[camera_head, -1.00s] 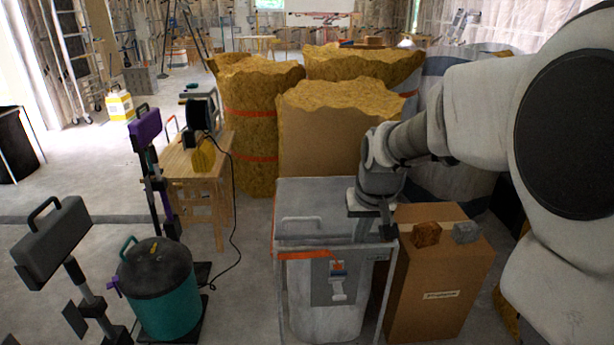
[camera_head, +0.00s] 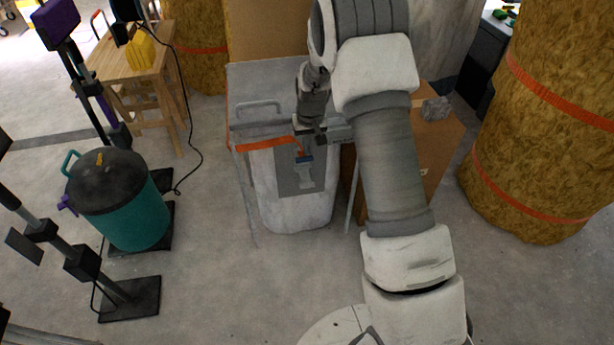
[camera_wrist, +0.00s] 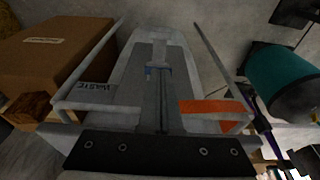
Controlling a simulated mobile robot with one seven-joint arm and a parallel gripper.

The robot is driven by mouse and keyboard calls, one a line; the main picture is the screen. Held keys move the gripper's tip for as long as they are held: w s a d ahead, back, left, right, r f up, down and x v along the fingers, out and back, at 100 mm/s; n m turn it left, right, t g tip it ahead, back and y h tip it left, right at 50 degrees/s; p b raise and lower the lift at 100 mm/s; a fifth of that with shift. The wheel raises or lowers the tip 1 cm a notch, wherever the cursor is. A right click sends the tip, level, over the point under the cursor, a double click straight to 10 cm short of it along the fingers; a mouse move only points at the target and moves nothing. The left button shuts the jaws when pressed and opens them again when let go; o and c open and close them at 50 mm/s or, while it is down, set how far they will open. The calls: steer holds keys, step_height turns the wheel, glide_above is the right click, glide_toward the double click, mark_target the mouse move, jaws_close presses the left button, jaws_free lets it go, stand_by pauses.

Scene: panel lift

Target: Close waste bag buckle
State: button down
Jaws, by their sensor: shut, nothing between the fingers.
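The waste bag (camera_head: 288,212) is whitish and hangs in a thin metal frame under a grey lid (camera_head: 262,88). A grey panel (camera_head: 288,183) on its front carries the buckle (camera_head: 305,160), with a small blue part above a pale strap piece. The buckle also shows in the wrist view (camera_wrist: 149,73), partly covered. I cannot tell whether its halves are joined. My gripper (camera_head: 306,142) is shut and empty, at the front rim of the frame just above the buckle. Contact with the buckle cannot be made out. In the wrist view, my gripper (camera_wrist: 160,85) points along the grey panel.
An orange strip (camera_head: 265,143) runs along the frame's front rim. A cardboard box (camera_head: 437,150) stands close on the right. A teal bin (camera_head: 125,205) and black stands are at the left. A large strapped roll (camera_head: 550,130) stands at right. Floor in front is clear.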

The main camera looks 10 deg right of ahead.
mark_target(307, 183)
steer(key=shift+f, duration=0.1)
steer(key=f+b, duration=0.1)
steer(key=f, duration=0.3)
steer(key=w+f+b, duration=0.1)
steer(key=f, duration=0.3)
steer(key=f+b, duration=0.2)
steer(key=f, duration=0.2)
steer(key=shift+w+f, duration=0.2)
steer(key=shift+f, duration=0.2)
steer(key=shift+s+f, duration=0.1)
steer(key=shift+f, duration=0.35)
